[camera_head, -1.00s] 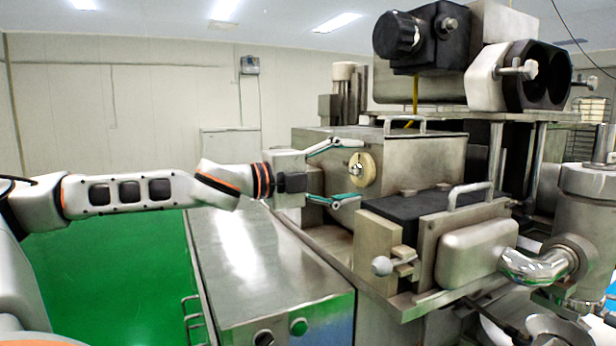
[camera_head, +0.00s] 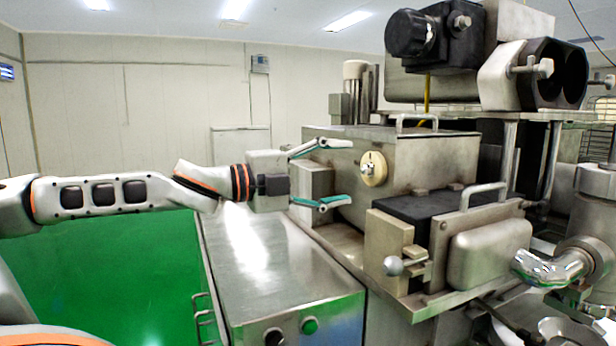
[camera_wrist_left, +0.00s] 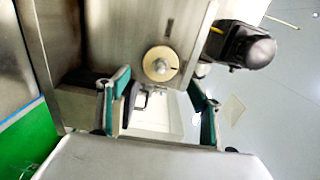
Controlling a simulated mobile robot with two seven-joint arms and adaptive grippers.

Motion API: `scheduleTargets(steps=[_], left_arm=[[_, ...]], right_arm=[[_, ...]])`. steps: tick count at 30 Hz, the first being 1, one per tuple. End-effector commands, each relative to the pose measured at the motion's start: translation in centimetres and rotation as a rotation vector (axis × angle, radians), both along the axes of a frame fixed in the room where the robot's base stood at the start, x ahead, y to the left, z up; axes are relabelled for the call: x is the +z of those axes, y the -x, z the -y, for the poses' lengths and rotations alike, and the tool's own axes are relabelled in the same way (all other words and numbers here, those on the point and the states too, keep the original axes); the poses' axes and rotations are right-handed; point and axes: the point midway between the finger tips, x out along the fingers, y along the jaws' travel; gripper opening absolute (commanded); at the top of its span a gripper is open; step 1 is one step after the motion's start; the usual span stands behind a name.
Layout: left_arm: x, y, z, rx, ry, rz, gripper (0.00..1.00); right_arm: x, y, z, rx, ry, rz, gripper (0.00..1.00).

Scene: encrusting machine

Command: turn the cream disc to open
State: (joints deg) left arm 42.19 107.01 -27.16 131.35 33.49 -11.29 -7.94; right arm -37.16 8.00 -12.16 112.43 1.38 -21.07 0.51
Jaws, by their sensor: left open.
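The cream disc (camera_head: 374,169) is on the side of the steel box (camera_head: 420,165), with a small metal knob at its centre. In the left wrist view the cream disc (camera_wrist_left: 161,63) lies ahead, between the lines of the fingers and a little beyond their tips. My left gripper (camera_head: 337,173) is open and empty, to the left of the disc with a gap between them. Its teal-padded fingers (camera_wrist_left: 160,95) are spread wide in the left wrist view. My right gripper is not in view.
A steel cabinet (camera_head: 265,270) with a green button lies below my left arm. A black block (camera_head: 425,205) with a handle and a round-ended lever (camera_head: 393,265) stand in front of the steel box. A black motor unit (camera_head: 435,38) is above. Green floor lies left.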

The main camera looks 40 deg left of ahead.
Motion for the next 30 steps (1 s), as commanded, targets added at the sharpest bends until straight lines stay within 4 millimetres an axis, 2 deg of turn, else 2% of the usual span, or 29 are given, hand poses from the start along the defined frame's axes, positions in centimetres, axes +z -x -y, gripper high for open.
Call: scheduleTargets(steps=[15,21,30], left_arm=[[0.1,4.8,-2.1,0.003,-0.003,0.001,0.65],[0.0,5.5,-2.4,0.002,0.0,0.0,0.65],[0.0,5.6,-2.4,0.001,0.001,0.0,0.65]], right_arm=[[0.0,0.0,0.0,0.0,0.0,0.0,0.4],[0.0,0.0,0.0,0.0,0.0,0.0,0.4],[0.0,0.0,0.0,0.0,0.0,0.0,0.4]])
